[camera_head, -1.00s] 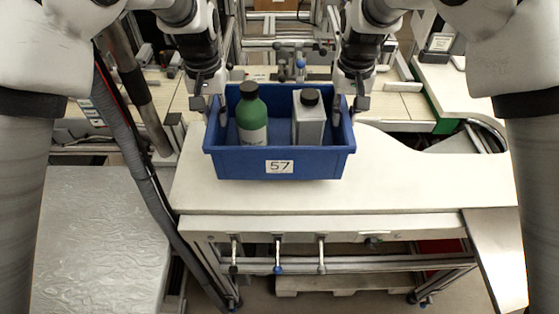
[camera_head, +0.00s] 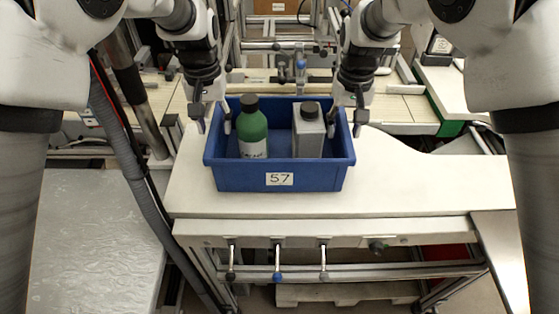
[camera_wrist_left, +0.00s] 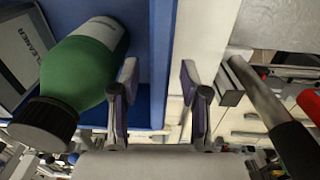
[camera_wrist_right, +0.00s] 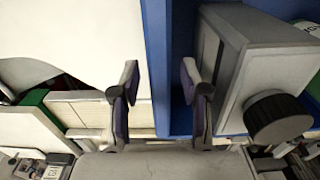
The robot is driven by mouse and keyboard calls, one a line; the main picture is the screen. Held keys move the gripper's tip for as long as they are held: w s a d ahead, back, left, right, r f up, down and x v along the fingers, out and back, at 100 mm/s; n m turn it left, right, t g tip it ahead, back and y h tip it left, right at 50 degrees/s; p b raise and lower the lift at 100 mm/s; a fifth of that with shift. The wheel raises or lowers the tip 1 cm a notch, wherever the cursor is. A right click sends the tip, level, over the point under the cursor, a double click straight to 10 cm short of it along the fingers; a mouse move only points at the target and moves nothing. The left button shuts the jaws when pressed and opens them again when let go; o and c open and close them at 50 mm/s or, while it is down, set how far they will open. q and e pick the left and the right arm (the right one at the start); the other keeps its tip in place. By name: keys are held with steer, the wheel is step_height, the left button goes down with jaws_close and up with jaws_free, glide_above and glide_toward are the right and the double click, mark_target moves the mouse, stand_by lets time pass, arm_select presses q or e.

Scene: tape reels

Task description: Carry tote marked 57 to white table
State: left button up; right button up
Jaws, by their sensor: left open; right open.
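The blue tote marked 57 (camera_head: 235,180) rests on the white table (camera_head: 420,195), near its left end, with its label facing me. It holds a green bottle with a dark cap (camera_head: 252,130) and a grey-white canister with a dark cap (camera_head: 308,135). My left gripper (camera_head: 213,128) is open over the tote's left wall, one finger on each side; the wall passes between its fingers in the left wrist view (camera_wrist_left: 163,60). My right gripper (camera_head: 344,132) is open over the right wall, its fingers likewise apart on both sides in the right wrist view (camera_wrist_right: 156,60).
Bare tabletop lies right of the tote. Behind is a lighter workbench (camera_head: 400,108) with metal framing (camera_head: 280,60). A grey textured surface (camera_head: 90,240) lies at lower left. Several small levers (camera_head: 278,262) hang under the table's front edge.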

steer(key=shift+r, duration=0.3)
arm_select(q)
step_height(320, 180, up, 11)
arm_select(e)
step_height(320, 180, up, 12)
steer(key=shift+f, duration=0.2)
arm_select(q)
steer(key=shift+s+f, duration=0.15)
arm_select(e)
steer(key=shift+s+f, duration=0.1)
steer(key=shift+s, duration=0.05)
